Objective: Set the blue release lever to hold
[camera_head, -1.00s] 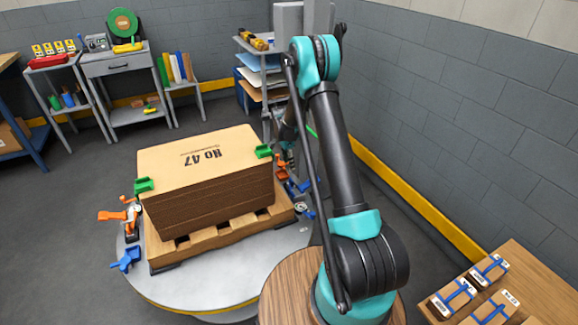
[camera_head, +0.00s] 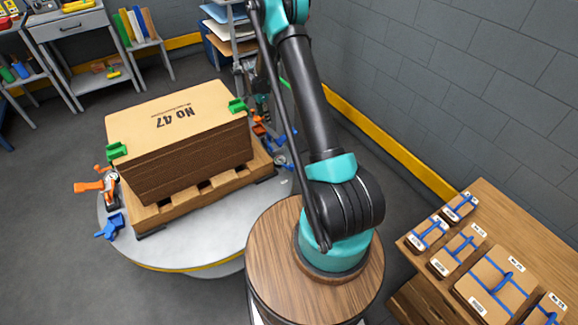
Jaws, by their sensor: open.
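A blue lever-like part (camera_head: 110,227) sits at the left front edge of the round grey turntable (camera_head: 190,248), below an orange-handled clamp (camera_head: 97,187). More blue parts (camera_head: 284,138) show at the right of the stack, partly hidden by my arm. I cannot tell which of these is the release lever, or its setting. A stack of brown sheets (camera_head: 190,165) marked "No 47" lies on a wooden pallet (camera_head: 158,217), with green corner pieces (camera_head: 116,150) on its top edges. My arm reaches up and away past the stack's right side. I cannot make out my gripper's fingers.
A wooden table (camera_head: 540,235) with several strapped brown packs stands at the lower right. A grey wall with a yellow base strip runs along the right. Shelves and a grey drawer table (camera_head: 68,27) stand at the back. The floor left of the turntable is clear.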

